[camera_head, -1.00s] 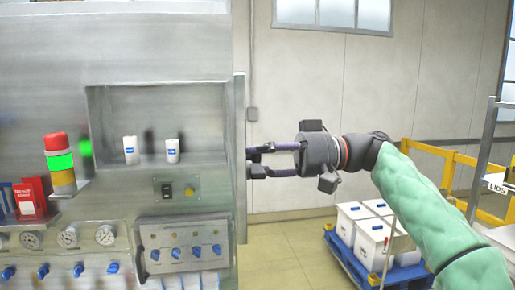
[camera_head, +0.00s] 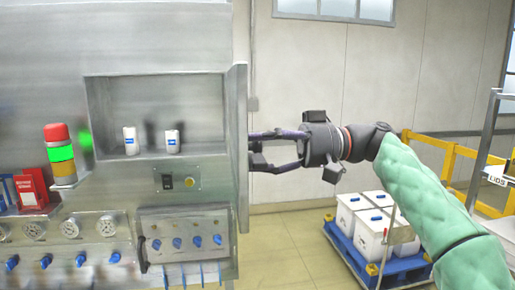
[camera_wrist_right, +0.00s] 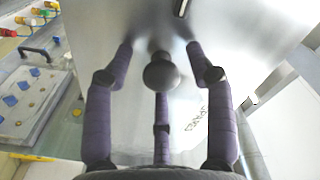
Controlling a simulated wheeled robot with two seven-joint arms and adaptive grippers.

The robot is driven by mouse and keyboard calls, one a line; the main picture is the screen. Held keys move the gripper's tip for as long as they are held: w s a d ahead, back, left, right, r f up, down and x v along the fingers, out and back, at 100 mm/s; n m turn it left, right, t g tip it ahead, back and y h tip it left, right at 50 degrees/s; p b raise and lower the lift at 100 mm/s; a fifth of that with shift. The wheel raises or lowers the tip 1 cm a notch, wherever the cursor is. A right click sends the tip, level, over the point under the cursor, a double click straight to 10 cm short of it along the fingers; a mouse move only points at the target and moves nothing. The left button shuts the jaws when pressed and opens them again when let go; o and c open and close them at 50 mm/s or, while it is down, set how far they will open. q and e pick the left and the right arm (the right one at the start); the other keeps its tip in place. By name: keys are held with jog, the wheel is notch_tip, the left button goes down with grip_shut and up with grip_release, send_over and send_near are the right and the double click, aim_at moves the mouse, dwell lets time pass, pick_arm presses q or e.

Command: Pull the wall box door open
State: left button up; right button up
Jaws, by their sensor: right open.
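A grey metal panel (camera_head: 238,150), seen nearly edge-on in the head view, stands at the right edge of the machine front; I take it for the wall box door. The right wrist view shows its broad metal face (camera_wrist_right: 240,45), with a round dark knob (camera_wrist_right: 161,72) and small lettering. My right gripper (camera_head: 250,151) reaches this face from the right. Its purple fingers are open, and in the wrist view (camera_wrist_right: 163,50) they spread around the knob without visibly gripping it. Whether the fingertips touch the face is unclear. My left gripper is out of view.
A recess left of the panel holds two white canisters (camera_head: 130,141) (camera_head: 172,141). Below are a switch plate (camera_head: 180,184) and blue knobs (camera_head: 177,243). A signal light (camera_head: 60,155) stands at left. White bins (camera_head: 370,235) on a blue pallet and yellow railing (camera_head: 440,155) are at right.

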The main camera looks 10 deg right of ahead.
jog(key=d, duration=1.1)
jog(key=shift+s+d, duration=0.2)
jog(key=shift+d, duration=0.05)
jog(key=shift+f, duration=0.1)
